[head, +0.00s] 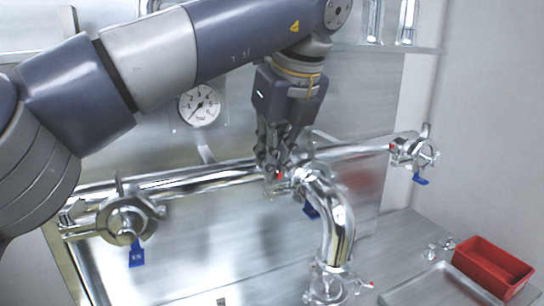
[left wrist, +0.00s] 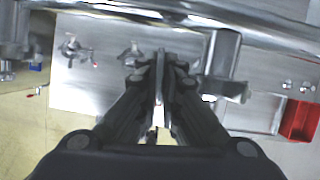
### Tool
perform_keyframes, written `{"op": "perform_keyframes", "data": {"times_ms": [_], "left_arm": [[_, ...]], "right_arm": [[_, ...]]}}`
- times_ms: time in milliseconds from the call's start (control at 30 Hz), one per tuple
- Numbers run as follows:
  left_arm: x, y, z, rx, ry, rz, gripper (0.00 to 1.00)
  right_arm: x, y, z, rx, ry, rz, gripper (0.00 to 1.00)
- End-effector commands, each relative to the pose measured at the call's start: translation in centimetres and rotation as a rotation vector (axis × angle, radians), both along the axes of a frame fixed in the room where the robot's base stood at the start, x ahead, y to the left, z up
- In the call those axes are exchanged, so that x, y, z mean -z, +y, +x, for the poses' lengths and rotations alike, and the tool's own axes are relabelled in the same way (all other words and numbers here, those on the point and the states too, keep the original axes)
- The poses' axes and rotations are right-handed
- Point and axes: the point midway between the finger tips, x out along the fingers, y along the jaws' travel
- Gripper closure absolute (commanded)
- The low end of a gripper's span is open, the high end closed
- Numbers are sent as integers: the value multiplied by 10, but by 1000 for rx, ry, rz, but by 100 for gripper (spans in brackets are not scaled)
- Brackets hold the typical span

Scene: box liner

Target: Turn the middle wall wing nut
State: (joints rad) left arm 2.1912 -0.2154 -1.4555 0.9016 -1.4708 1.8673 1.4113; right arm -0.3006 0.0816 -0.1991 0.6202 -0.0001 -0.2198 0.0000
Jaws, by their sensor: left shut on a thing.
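My left gripper (head: 279,172) reaches down from above to the middle fitting on the horizontal wall pipe. Its fingers are close together at the fitting. In the left wrist view, the fingertips are shut on a thin upright metal piece, the wing of the middle wall wing nut (left wrist: 160,84). In the head view the fingers hide most of that nut. A blue tag (head: 311,211) hangs just right of the fingers. A left wall wing nut (head: 127,220) and a right wall wing nut (head: 424,152) sit at the pipe's ends, clear of the gripper. My right gripper does not show.
A shiny curved pipe (head: 336,205) bends down right beside the gripper to a lower clamp. A round gauge (head: 199,104) is on the panel behind my arm. A red bin (head: 492,268) and a metal tray (head: 436,286) stand at the lower right.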

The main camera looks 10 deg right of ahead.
Motion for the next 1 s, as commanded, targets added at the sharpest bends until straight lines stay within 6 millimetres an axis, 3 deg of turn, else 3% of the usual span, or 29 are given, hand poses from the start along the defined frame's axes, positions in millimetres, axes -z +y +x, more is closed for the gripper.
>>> {"op": "perform_keyframes", "data": {"times_ms": [233, 333, 700, 967, 1000], "left_arm": [[1, 0, -1, 2, 5, 1, 100], [1, -1, -1, 2, 5, 1, 74], [-1, -1, -1, 2, 2, 0, 74], [-30, -5, -14, 2, 1, 0, 74], [-27, -8, -21, 7, 3, 2, 74]], "right_arm": [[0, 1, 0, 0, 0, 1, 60], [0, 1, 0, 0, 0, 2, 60], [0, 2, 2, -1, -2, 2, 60], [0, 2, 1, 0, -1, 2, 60], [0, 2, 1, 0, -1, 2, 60]]}}
